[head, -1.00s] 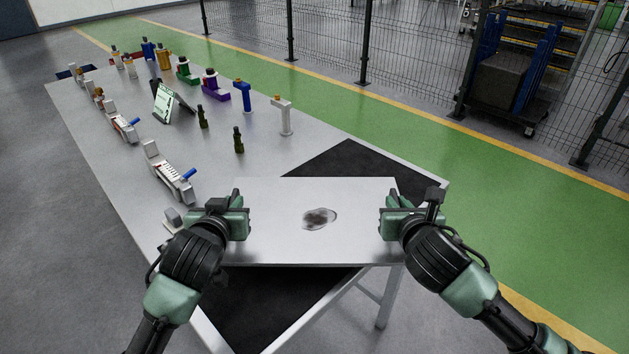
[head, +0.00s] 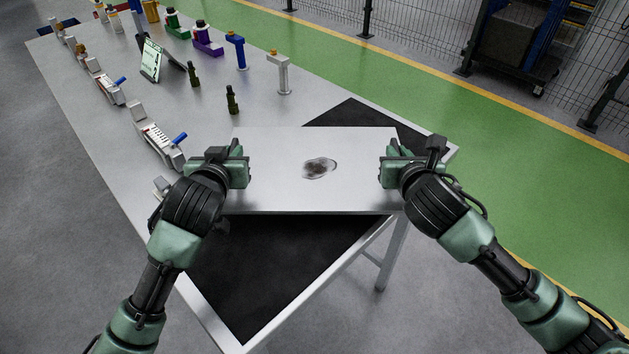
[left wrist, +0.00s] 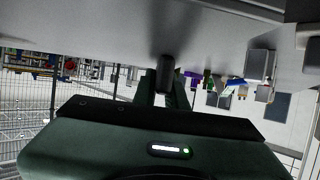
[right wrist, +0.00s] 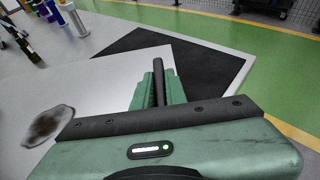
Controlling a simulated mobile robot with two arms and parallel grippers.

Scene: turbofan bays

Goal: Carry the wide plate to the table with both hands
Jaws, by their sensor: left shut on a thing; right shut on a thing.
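The wide plate (head: 300,190) is a flat pale grey sheet with a dark smudge near its middle. My left gripper (head: 240,167) is shut on its left edge and my right gripper (head: 390,167) is shut on its right edge. The plate looks level and lies over the near end of the table (head: 215,120) in the head view; I cannot tell whether it touches the top. A black mat (head: 270,270) on the table is partly hidden by the plate. The right wrist view also shows the plate (right wrist: 105,100) and the smudge.
Several clamps, such as one with a blue handle (head: 160,145), line the table's left side. Dark green bottles (head: 232,100), a white post tool (head: 283,75) and a tablet on a stand (head: 151,60) stand beyond the plate. A green walkway (head: 480,130) and mesh fence lie to the right.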

